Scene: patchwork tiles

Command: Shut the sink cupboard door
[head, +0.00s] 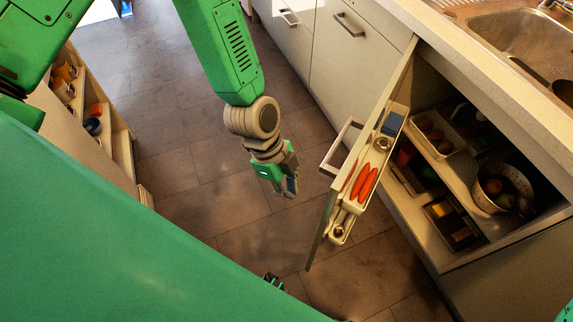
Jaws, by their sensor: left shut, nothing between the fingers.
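The sink cupboard door (322,222) stands wide open in the head view, sticking out from the counter over the floor. Its bar handle (341,147) is on the face turned to the left. The inner side carries a rack (366,187) with orange-red items and a blue item. My left gripper (290,189) hangs just left of the door and handle, apart from both. It is shut and empty. The open sink cupboard (455,259) shows its shelf and contents. My right gripper cannot be made out; only small parts show at the lower edges.
The sink (520,40) is set in the counter at the upper right. A metal colander (492,190) and a white tray (437,133) sit inside the cupboard. Closed white fronts (345,65) stand farther along. Open shelves (112,140) line the left. The tiled floor between is clear.

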